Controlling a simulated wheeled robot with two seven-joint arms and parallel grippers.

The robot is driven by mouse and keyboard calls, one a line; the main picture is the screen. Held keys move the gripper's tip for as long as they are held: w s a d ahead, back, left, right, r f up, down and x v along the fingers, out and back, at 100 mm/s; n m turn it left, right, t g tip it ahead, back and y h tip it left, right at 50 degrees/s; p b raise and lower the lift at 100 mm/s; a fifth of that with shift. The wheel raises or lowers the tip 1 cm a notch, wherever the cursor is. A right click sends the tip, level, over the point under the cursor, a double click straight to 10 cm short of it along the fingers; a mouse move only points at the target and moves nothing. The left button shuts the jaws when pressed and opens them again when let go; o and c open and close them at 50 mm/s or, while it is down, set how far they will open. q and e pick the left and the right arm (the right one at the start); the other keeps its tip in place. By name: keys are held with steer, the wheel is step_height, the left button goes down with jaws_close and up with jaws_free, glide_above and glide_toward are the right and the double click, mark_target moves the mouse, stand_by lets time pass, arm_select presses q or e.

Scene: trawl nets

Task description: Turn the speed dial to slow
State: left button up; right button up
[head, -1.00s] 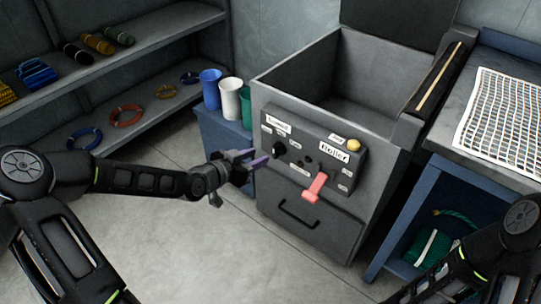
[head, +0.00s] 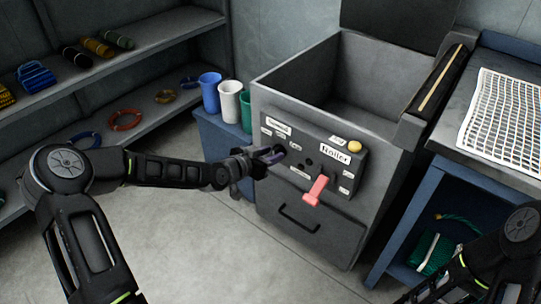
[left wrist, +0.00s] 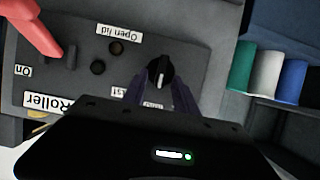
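The speed dial (left wrist: 160,72) is a round black knob with a white pointer mark, on the grey control panel (left wrist: 70,60). In the left wrist view the mark runs roughly up and down the picture. My left gripper (left wrist: 160,82) is open, with one dark finger on each side of the dial's near edge; I cannot tell if they touch it. In the head view my left gripper (head: 273,154) is at the panel's left part and covers most of the dial. The small labels near the dial are partly hidden by the fingers. My right gripper is out of view.
A red lever (head: 316,190) and a yellow button (head: 354,146) are on the panel's right side. A drawer handle (head: 298,218) is below. Blue, white and green cups (head: 230,100) stand left of the machine. A netting-covered bench (head: 505,115) is at right.

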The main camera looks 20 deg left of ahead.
arm_select(q)
steer(key=shift+c, duration=0.5)
jaws_close()
